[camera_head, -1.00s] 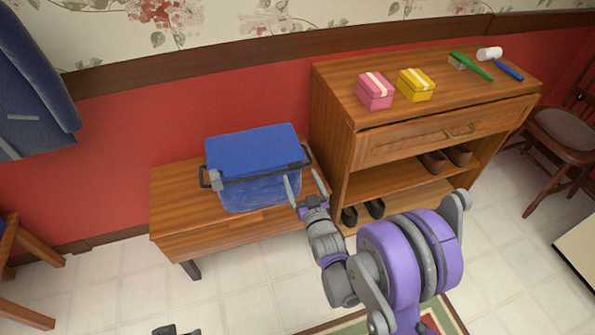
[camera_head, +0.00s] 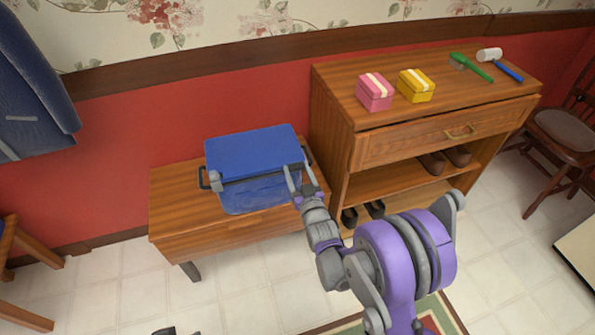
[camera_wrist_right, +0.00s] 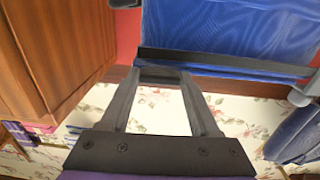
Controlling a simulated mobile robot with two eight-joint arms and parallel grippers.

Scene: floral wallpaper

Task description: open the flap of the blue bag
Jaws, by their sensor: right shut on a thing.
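The blue bag (camera_head: 250,148) rests on a low wooden bench, with its flat blue flap on top and a dark strip along the flap's front edge. Black handles stick out at its left and right sides. My right gripper (camera_head: 292,180) is at the front right part of the flap's edge. In the right wrist view, the bag's blue fabric (camera_wrist_right: 230,30) fills the top, and the dark edge strip (camera_wrist_right: 230,65) lies at my right gripper's fingertips (camera_wrist_right: 161,76). The fingers are shut on the flap's edge.
The low bench (camera_head: 175,205) has bare wood left of the bag.

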